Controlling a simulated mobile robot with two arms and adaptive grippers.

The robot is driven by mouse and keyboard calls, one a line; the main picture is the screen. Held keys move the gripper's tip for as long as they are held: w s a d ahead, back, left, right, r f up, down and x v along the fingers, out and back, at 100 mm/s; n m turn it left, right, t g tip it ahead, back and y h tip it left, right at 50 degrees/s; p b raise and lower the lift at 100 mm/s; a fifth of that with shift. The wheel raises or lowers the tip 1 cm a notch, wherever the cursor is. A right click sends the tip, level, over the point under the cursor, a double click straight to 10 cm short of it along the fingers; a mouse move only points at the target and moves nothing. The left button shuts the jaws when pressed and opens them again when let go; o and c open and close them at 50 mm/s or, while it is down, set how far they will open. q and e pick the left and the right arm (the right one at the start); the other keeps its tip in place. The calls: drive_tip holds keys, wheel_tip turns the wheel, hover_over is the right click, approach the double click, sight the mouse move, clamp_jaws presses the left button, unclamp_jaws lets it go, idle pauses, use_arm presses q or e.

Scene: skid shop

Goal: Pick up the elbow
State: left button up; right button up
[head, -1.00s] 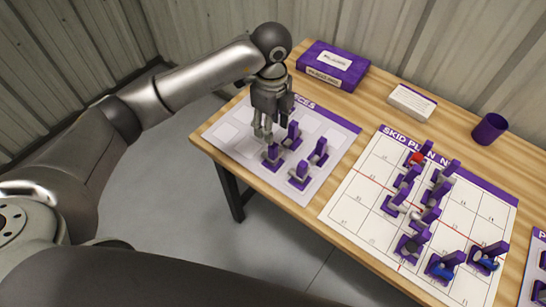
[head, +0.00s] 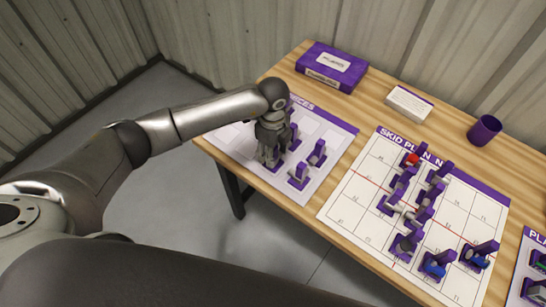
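The pieces sheet (head: 232,152) lies on the left part of the table and holds several purple pieces. One purple piece (head: 317,153) stands at its right, another (head: 299,177) stands nearer the front edge, and a third (head: 293,136) is partly behind my gripper. I cannot tell which piece is the elbow. My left gripper (head: 269,161) points down over the sheet, low among the pieces, and covers the spot of the front-left piece. Its fingers are too small and dark to tell open from shut. My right gripper is not in view.
A skid plan board (head: 350,214) with several purple pieces lies on the wooden table (head: 375,110) to the right. A purple box (head: 331,66), a white card stack (head: 409,104) and a purple cup (head: 484,130) stand along the back. Another sheet (head: 522,273) is cut off at the right.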

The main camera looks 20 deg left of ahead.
use_arm(q)
drive_tip(key=shift+c, duration=0.4)
clamp_jaws()
drive_tip(key=shift+r, duration=0.15)
